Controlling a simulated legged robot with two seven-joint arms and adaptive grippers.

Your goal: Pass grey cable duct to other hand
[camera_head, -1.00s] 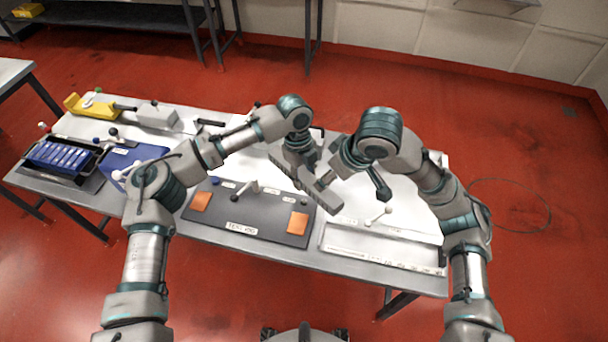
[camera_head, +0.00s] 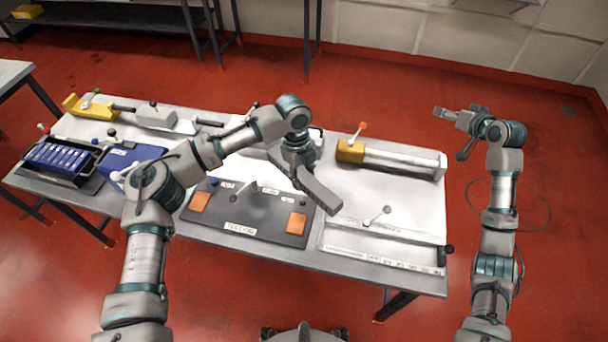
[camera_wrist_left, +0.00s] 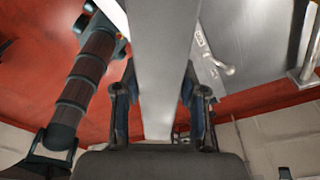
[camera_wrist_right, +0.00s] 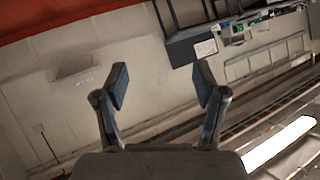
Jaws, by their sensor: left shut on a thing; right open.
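The grey cable duct (camera_head: 318,190) is a long grey bar held above the table, over the right side of the dark test mat. My left gripper (camera_head: 297,168) is shut on it; in the left wrist view the duct (camera_wrist_left: 165,60) runs between the two fingers (camera_wrist_left: 160,105). My right gripper (camera_head: 445,114) is off to the right, beyond the table's right edge and well apart from the duct. In the right wrist view its fingers (camera_wrist_right: 162,88) are spread and empty, facing the wall.
On the table are a dark mat with orange pads (camera_head: 255,226), a white labelled tray (camera_head: 375,262), a yellow-ended cylinder unit (camera_head: 400,163), a blue box (camera_head: 128,160) and a battery crate (camera_head: 60,158). Red floor lies right of the table.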

